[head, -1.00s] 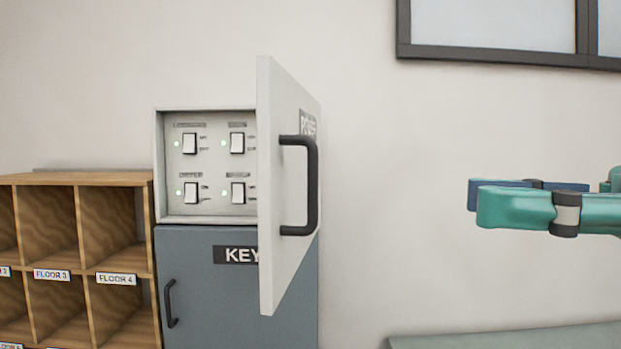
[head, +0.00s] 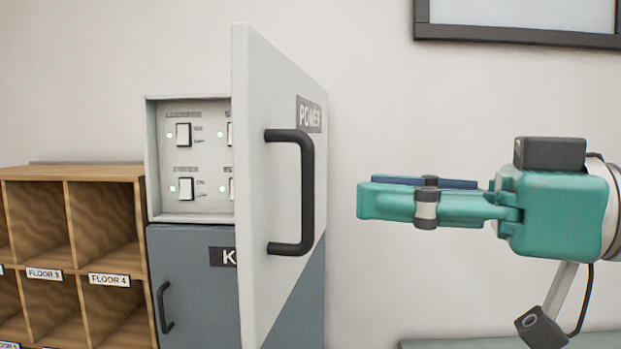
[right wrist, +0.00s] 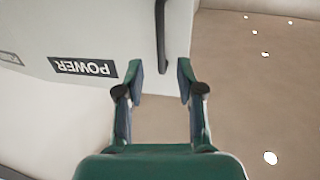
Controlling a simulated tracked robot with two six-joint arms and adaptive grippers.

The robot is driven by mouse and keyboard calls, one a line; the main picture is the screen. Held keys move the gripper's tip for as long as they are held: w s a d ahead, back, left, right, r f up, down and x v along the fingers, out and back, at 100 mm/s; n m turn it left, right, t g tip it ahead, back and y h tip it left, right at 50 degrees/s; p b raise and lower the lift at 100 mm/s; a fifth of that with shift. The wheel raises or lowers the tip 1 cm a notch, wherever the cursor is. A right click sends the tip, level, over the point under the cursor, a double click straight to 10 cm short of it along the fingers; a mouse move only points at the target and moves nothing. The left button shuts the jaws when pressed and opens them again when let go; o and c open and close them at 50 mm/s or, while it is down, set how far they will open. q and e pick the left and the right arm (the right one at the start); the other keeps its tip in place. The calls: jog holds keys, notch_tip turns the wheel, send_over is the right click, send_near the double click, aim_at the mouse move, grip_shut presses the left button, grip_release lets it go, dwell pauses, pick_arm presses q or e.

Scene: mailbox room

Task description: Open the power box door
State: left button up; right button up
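The white power box door (head: 275,95) with a POWER label stands swung open, its face turned to the right in the head view. Its black handle (head: 307,195) is on that face. Behind it the power box (head: 190,215) shows white switches with green lights; the door hides part of them. My right gripper (head: 362,198) is to the right of the handle, apart from it and empty. In the right wrist view its two fingers (right wrist: 160,75) are spread, with the handle (right wrist: 161,45) beyond the tips, between them. My left gripper is not in view.
A grey-blue key cabinet (head: 195,290) sits below the power box. Wooden mail shelves (head: 100,172) stand at the left. A dark-framed window (head: 520,35) is at the upper right. The wall between door and gripper is clear.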

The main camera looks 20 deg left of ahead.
aim_at(308, 235)
jog(key=a, duration=0.2)
jog(key=a+p, duration=0.1)
jog(key=a, duration=0.4)
jog(key=shift+w+a, duration=0.25)
jog(key=shift+w, duration=0.05)
jog(key=shift+c, duration=0.3)
grip_shut()
